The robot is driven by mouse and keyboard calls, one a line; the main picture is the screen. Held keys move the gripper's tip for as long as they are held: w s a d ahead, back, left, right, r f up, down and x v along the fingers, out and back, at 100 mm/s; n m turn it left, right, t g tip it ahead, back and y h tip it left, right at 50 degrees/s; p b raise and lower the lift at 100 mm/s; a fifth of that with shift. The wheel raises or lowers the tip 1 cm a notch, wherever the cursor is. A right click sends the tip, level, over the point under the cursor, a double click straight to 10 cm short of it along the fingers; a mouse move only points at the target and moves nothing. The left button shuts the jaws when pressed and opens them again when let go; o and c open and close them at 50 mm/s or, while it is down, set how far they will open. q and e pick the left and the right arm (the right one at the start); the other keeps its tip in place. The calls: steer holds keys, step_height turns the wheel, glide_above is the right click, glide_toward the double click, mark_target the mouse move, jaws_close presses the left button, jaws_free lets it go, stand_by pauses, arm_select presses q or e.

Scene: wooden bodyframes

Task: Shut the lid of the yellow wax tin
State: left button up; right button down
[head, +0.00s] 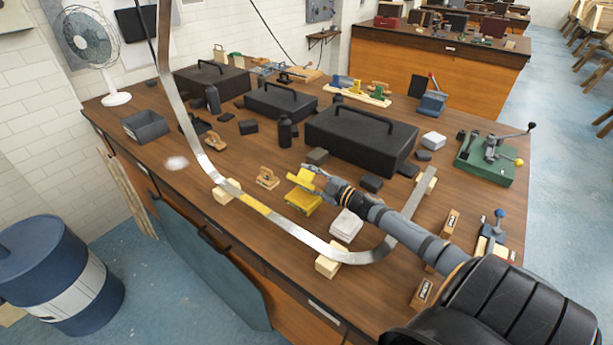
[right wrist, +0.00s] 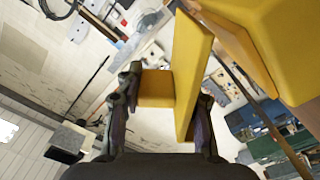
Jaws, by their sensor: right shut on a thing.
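The yellow wax tin (head: 302,201) stands on the wooden bench near the middle of the head view. Its lid (head: 303,177) is raised above the body, so the tin is open. My right gripper (head: 318,184) reaches in from the right and is shut on the lid. In the right wrist view, the fingers (right wrist: 166,100) hold the lid's plate (right wrist: 193,65) and its block-shaped tab (right wrist: 155,88) between them. The tin's body (right wrist: 285,45) fills the upper right there. The inside of the tin is hidden. My left gripper is out of view.
A long curved metal strip (head: 316,243) on wooden blocks (head: 333,262) arcs around the tin's front. A white block (head: 346,225) is close to its right, a small wooden plane (head: 267,178) to its left. A large black toolbox (head: 360,145) stands behind.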

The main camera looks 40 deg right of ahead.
steer(key=shift+w+r, duration=0.1)
steer(key=shift+r, duration=0.1)
steer(key=c, duration=1)
jaws_free()
steer(key=shift+d, duration=0.1)
steer(key=shift+o, duration=0.2)
steer(key=shift+f, duration=0.15)
steer(key=shift+s, duration=0.4)
steer(key=v, duration=0.6)
steer(key=shift+s+d, duration=0.2)
steer(key=shift+s, duration=0.15)
